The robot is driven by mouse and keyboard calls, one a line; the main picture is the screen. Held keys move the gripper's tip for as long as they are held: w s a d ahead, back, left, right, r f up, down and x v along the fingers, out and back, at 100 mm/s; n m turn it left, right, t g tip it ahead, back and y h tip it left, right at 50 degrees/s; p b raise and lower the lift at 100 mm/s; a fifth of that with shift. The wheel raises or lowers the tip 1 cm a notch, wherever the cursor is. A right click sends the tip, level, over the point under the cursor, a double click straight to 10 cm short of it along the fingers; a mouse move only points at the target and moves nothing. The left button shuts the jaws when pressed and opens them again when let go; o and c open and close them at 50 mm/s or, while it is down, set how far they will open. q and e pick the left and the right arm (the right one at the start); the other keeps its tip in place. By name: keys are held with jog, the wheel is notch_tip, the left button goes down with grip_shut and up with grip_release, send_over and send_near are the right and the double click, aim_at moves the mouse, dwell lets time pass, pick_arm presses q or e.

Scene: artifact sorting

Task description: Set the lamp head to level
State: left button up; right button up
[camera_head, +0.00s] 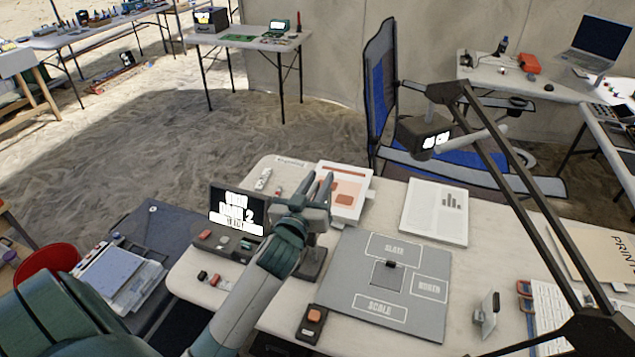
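The lamp head (424,138) is a dark box with small lit white patches, held above the far side of the table. A pale grey bar (472,139) sticks out to its right, sloping up to the right. The head looks somewhat tilted; its exact angle is hard to tell. The black lamp arm (520,185) runs from the lower right up to the head. My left gripper (318,182) is left of and below the lamp head, apart from it. Its fingers point up with a gap between them and nothing held. My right gripper is out of view.
A grey sorting mat (341,290) with labelled boxes lies mid-table. A small display (238,208) stands left of my gripper, and an orange-button box (312,322) at the front. Papers (437,211) lie behind the mat. A blue chair (381,90) stands behind the table.

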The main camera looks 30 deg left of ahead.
pick_arm(q)
jog(key=shift+s, duration=0.1)
jog(key=shift+s+f, duration=0.1)
jog(key=shift+s, duration=0.3)
jog(key=b+v, duration=0.1)
jog(key=v, duration=1.5)
jog(key=shift+s+b, duration=0.2)
jog(key=shift+b, duration=0.1)
jog(key=shift+d, duration=0.15)
